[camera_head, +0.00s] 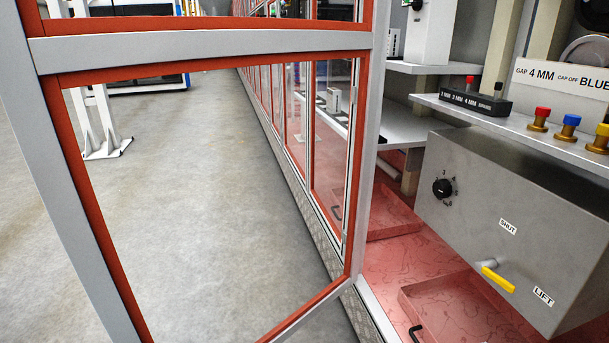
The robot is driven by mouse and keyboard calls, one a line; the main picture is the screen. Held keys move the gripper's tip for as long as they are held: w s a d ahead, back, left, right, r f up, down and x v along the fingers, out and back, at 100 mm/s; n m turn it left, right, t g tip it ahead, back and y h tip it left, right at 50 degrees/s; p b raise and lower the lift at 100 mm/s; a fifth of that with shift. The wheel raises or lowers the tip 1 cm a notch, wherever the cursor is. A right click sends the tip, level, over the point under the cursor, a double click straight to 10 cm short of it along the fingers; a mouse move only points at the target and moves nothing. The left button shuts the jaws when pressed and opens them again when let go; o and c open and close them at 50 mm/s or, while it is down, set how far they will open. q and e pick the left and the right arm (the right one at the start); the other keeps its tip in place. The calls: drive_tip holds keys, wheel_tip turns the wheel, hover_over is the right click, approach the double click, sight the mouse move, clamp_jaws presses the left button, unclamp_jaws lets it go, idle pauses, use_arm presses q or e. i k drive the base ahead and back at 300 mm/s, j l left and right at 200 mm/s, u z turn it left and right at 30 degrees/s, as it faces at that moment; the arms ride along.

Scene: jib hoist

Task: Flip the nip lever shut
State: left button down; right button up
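The nip lever has a yellow handle (498,279) on a light pivot (488,265), low on the front of a grey metal box (510,215) at the right. The handle slopes down to the right, on the side of the LIFT label (543,296). The SHUT label (508,227) is above the lever. Neither gripper shows in the head view, so nothing is seen touching the lever.
An open red and grey framed door (210,52) fills the left and middle. A black dial (442,188) sits on the box. Red trays (405,300) lie below. A shelf (520,125) above holds coloured caps (567,127) and a sign (565,82).

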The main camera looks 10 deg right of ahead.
sight(485, 266)
drive_tip(key=l+z, duration=0.1)
drive_tip(key=z, duration=0.8)
drive_tip(key=i+l+z, duration=0.1)
drive_tip(key=z, duration=0.35)
